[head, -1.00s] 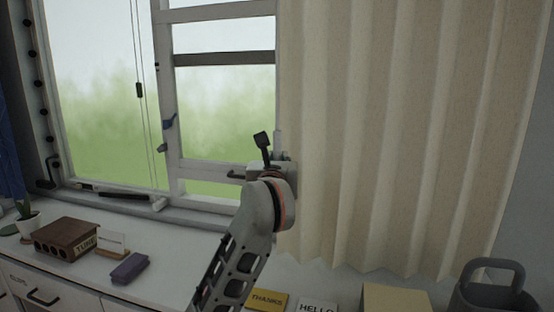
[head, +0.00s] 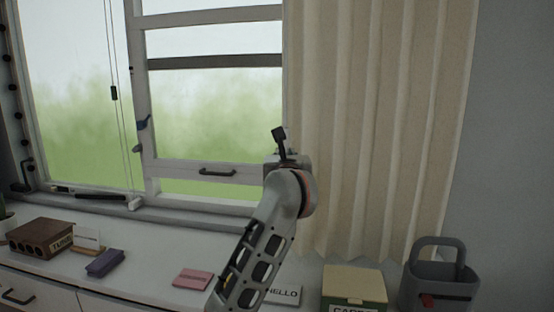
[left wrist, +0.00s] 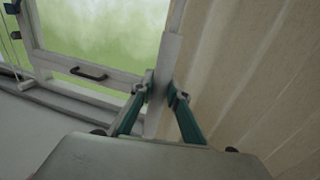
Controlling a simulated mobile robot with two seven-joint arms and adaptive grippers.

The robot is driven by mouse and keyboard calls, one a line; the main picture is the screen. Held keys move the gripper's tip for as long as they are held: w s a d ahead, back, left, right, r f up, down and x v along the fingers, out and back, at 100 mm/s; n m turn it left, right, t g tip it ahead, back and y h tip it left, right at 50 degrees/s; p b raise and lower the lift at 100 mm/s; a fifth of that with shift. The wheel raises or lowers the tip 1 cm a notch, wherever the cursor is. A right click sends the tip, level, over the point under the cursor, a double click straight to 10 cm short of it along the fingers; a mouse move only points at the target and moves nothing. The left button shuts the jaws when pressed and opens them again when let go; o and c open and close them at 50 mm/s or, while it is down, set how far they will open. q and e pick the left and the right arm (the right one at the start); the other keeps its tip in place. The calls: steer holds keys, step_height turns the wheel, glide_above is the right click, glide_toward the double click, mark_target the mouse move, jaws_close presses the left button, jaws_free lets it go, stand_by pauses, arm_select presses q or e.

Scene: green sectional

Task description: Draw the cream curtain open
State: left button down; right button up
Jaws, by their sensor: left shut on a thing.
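The cream curtain (head: 385,110) hangs in pleats to the right of the window (head: 215,110), its left edge at the window's right side. My left gripper (head: 284,158) is at this edge, with its fingers hidden behind the hand in the head view. In the left wrist view the fingers of my left gripper (left wrist: 162,95) are on both sides of a pale upright strip at the edge of the curtain (left wrist: 230,75), shut on it. My right gripper is in neither view.
Below the window is a white counter (head: 145,255). It holds a brown box (head: 38,237), a purple case (head: 104,263), a pink card (head: 192,279), a HELLO card (head: 285,294), a yellowish box (head: 353,284) and a grey caddy (head: 440,280). Bare wall is at right.

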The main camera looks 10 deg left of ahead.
arm_select(q)
steer(key=shift+d, duration=0.25)
steer(key=c, duration=1.9)
jaws_free()
steer(key=shift+r, duration=0.15)
step_height(320, 180, up, 10)
steer(key=shift+f, duration=0.1)
